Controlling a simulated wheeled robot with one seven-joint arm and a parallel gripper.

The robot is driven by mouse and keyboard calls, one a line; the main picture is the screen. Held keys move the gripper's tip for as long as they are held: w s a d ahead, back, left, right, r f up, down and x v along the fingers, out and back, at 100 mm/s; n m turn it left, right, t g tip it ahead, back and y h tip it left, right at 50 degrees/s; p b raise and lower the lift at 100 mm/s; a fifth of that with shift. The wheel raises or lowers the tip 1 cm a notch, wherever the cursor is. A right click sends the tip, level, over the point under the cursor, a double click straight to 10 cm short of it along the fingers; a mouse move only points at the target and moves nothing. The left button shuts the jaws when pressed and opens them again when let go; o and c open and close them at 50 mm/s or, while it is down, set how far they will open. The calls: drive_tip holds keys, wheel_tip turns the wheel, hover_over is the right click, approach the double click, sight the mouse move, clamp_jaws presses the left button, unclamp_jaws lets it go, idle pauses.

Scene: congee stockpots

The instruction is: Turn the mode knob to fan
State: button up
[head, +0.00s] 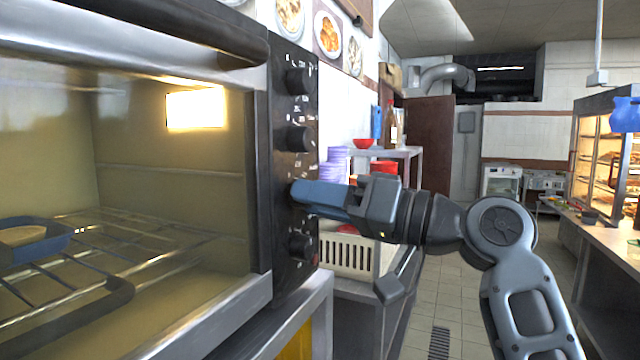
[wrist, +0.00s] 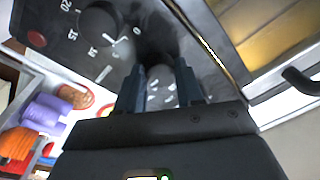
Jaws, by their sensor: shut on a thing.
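The oven's black control panel (head: 283,160) carries a vertical row of knobs right of its glass door. My gripper (head: 300,193) reaches in from the right, its blue fingers shut on the third knob from the top. In the wrist view my gripper (wrist: 160,85) has one finger on each side of this dark knob (wrist: 158,74). Its markings are partly hidden and too blurred to read, so I cannot tell its setting or confirm it is the mode knob. The top knob (head: 299,81), second knob (head: 299,139) and numbered bottom knob (wrist: 98,24) are free.
The oven (head: 262,180) stands on a metal counter (head: 300,312). Right of it, a shelf holds purple stacked dishes (head: 337,160), red bowls (head: 383,168) and a bottle (head: 390,125). A white slotted crate (head: 347,256) sits below my gripper. The tiled floor (head: 455,290) lies open farther right.

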drive_tip(key=shift+r+m+p, duration=0.1)
drive_tip(key=shift+m+p, duration=0.5)
drive_tip(key=shift+m, duration=0.3)
drive_tip(key=o, duration=1)
drive_tip(key=shift+o, duration=0.2)
drive_tip(key=b+v, duration=0.2)
drive_tip(key=v, duration=0.5)
drive_tip(key=shift+s+d, duration=0.2)
drive_tip(key=shift+d, duration=0.15)
